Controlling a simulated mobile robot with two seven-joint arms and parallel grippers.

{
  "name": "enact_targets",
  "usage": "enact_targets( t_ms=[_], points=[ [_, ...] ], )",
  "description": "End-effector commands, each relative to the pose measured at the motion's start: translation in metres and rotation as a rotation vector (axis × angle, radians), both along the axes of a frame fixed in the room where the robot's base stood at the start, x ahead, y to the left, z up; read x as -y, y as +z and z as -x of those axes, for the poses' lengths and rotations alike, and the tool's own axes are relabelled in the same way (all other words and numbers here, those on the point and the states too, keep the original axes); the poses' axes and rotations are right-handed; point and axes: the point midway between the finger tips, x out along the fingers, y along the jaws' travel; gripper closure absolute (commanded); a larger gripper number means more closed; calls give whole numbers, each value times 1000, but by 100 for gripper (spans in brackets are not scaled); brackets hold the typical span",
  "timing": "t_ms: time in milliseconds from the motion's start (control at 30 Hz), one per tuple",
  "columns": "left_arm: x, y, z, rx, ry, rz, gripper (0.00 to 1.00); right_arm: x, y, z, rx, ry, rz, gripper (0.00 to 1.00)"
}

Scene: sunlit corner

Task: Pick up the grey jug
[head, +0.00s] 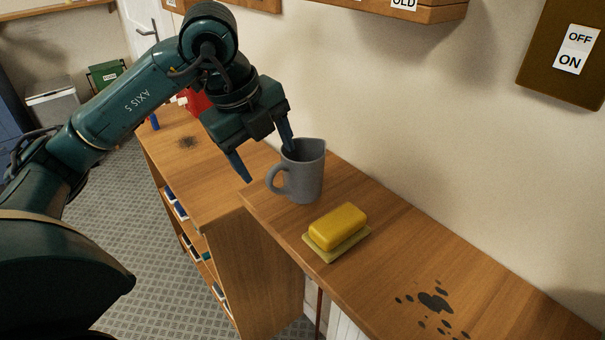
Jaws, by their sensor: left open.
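The grey jug (306,178) stands upright on the wooden shelf top near the wall, with its handle facing left. My left gripper (267,164) is open at the jug's upper left. One finger overlaps the jug's rim in the picture; I cannot tell whether it touches or is inside it. The other finger hangs to the left, apart from the jug. My right gripper is not in view.
A yellow block (338,226) on a pale green base sits just right of the jug. Dark spots (434,301) mark the wooden top (400,250) further right. A lower bookcase (255,270) stands at left. The wall (430,140) is close behind.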

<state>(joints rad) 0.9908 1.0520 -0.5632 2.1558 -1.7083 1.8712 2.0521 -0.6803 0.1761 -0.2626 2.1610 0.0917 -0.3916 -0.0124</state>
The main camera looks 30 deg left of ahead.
Motion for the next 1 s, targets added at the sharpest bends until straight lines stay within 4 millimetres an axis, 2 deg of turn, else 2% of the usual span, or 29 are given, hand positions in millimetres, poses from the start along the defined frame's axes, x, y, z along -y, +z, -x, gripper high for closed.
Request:
enact_targets(
  t_ms=[100,367,633,767,1000],
  points=[
    [3,-22,-5,-5,-3,0,32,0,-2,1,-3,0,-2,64],
    [5,-41,-12,-3,-3,3,32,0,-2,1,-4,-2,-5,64],
    [7,-77,-25,-4,-5,4,32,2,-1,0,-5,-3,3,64],
    [9,-85,-27,0,-6,3,32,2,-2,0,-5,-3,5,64],
    [9,-85,-27,0,-6,3,34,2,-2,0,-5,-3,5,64]
  ],
)
